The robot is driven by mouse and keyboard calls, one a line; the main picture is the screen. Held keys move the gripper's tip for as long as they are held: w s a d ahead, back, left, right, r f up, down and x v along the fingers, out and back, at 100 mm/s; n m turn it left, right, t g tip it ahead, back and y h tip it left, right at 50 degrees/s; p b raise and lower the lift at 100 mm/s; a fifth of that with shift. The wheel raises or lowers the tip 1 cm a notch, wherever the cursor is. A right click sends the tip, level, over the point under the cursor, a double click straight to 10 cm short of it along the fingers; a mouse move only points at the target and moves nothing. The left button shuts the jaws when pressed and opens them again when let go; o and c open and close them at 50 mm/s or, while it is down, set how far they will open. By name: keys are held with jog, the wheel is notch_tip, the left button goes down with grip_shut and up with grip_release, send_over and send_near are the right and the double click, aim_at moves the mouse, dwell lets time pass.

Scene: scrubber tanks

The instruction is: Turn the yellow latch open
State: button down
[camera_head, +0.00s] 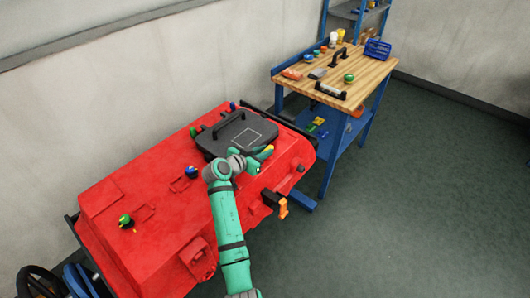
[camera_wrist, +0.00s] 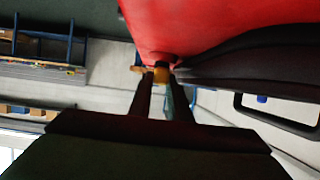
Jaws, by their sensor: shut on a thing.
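The yellow latch (camera_head: 268,149) shows at the right edge of the black lid (camera_head: 250,122) on the red tank (camera_head: 150,200). My gripper (camera_head: 262,154) is at the latch, its arm reaching over the tank from the front. In the wrist view, my gripper (camera_wrist: 164,82) has its two dark fingers close on either side of the small yellow latch (camera_wrist: 161,74), shut on it. The fingers hide part of the latch, so its exact angle is hard to tell. The lid (camera_wrist: 240,62) lies to the right there, flat on the tank.
Several coloured knobs, including a green one (camera_head: 125,220) and a blue one (camera_head: 192,172), stand on the tank. An orange part (camera_head: 283,207) sticks out at its front side. A wooden workbench (camera_head: 378,75) with tools stands behind right. The floor to the right is clear.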

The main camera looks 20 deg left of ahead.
jog(key=shift+f+m+h, duration=0.15)
jog(key=shift+m+h, duration=0.15)
jog(key=c, duration=1.6)
grip_release()
jog(key=shift+c, duration=0.2)
jog(key=v, duration=0.9)
jog(key=shift+s+a+r, duration=0.15)
jog(key=shift+a+r, duration=0.1)
jog(key=shift+r, duration=0.05)
jog(key=shift+s+r, duration=0.2)
jog(key=shift+s, duration=0.25)
jog(key=shift+s+a, duration=0.25)
